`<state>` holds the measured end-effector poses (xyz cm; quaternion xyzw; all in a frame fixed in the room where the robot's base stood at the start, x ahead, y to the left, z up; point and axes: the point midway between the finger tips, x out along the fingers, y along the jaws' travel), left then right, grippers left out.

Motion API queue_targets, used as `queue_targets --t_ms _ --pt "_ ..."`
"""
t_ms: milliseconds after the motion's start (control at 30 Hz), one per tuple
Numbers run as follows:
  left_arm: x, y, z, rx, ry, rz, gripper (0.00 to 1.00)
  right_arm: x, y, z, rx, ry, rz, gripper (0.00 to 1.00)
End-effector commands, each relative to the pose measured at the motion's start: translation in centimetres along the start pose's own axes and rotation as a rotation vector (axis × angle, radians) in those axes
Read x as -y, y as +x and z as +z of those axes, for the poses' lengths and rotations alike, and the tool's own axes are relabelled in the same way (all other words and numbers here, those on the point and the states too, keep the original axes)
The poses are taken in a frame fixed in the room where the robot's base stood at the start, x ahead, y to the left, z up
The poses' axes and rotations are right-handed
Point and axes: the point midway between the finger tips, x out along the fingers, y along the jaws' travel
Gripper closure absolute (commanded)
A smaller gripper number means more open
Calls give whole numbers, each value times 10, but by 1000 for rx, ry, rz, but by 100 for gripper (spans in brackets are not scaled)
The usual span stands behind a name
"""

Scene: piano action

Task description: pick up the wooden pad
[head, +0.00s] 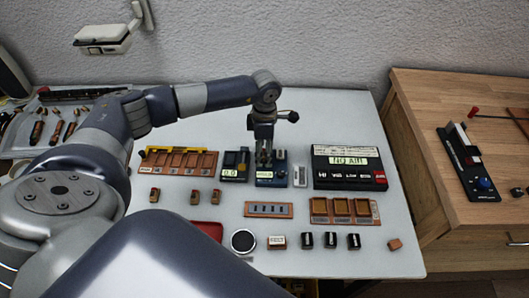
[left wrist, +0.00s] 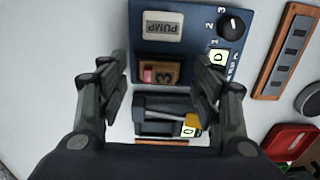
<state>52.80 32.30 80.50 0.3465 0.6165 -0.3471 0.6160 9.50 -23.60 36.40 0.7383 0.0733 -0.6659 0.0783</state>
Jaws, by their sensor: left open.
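In the left wrist view the gripper (left wrist: 163,92) is open and empty, one finger on each side. A small wooden pad (left wrist: 165,73), with a pink end and a dark mark like a 3, sits in a recess of the blue device, between the fingers in that picture. I cannot tell how far above it the fingertips are. In the head view the gripper hides the pad. My right gripper is not in view.
A dark device with a yellow part (head: 235,165) stands left of the blue one. A black box reading NO ARM (head: 350,167) stands to the right. Wooden trays (head: 269,209) and several small blocks (head: 277,241) lie nearer. A wooden cabinet (head: 440,100) stands right.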

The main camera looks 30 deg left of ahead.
Motion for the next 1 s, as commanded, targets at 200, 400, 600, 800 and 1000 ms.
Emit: queue_targets --t_ms 200,400,600,800,1000 --pt "0 0 0 0 0 1 45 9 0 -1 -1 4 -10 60" --pt "0 0 0 0 0 1 76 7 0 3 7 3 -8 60" --pt "0 0 0 0 -1 1 78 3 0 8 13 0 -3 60" --pt "-1 -3 0 1 -1 2 78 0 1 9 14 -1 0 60" --pt "-2 -20 0 2 -1 4 78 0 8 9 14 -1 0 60"
